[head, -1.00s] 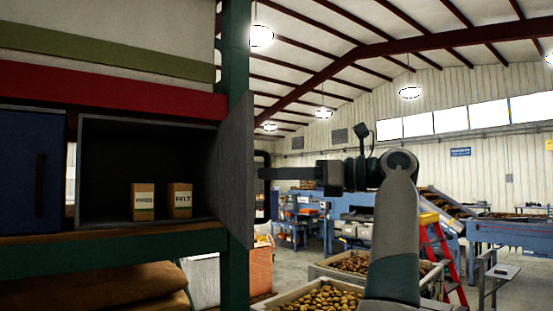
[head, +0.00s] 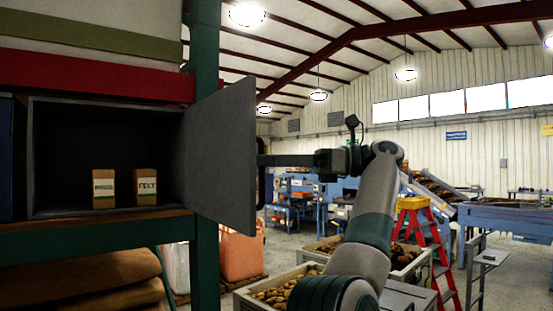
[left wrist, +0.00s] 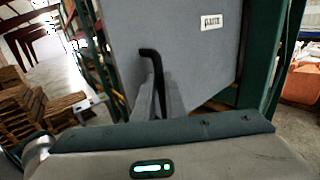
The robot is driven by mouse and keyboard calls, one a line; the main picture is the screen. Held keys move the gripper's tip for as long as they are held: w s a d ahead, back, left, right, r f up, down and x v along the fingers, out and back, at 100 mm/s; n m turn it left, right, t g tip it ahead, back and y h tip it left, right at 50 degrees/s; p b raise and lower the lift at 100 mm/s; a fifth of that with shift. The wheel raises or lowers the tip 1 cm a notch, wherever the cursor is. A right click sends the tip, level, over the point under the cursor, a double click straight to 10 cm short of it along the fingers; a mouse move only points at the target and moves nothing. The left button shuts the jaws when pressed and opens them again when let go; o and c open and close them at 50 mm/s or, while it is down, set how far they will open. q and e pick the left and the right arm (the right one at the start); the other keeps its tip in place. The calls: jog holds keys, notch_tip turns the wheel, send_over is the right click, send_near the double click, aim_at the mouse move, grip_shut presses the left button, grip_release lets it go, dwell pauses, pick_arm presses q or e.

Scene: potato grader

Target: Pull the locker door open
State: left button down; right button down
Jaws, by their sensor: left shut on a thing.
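The grey locker door (head: 222,155) stands open, swung out from the right side of the dark locker (head: 70,150). Its inner face shows in the head view. In the left wrist view, its outer face (left wrist: 185,45) carries a small white label and a black bar handle (left wrist: 150,55). My left gripper (head: 264,160) reaches the door's outer side from the right and is shut on the handle; the door partly hides the grip. Two small brown boxes, a left one (head: 104,188) and a right one (head: 146,187), stand upright inside the locker. My right gripper is in neither view.
A green post (head: 206,265) stands beside the locker. Brown sacks (head: 85,280) lie below it. An orange container (head: 242,255), a potato crate (head: 245,305) and a red stepladder (head: 440,250) stand to the right. Wooden pallets (left wrist: 25,115) show in the left wrist view.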

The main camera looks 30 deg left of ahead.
pick_arm(q)
jog(key=shift+a+f, duration=0.2)
jog(key=shift+a, duration=0.1)
jog(key=c, duration=2.1)
grip_release()
jog(key=o, duration=0.3)
jog(key=shift+w+a+f, duration=0.1)
jog(key=shift+w+a, duration=0.05)
jog(key=shift+a, duration=0.15)
jog(key=shift+w+a, duration=0.1)
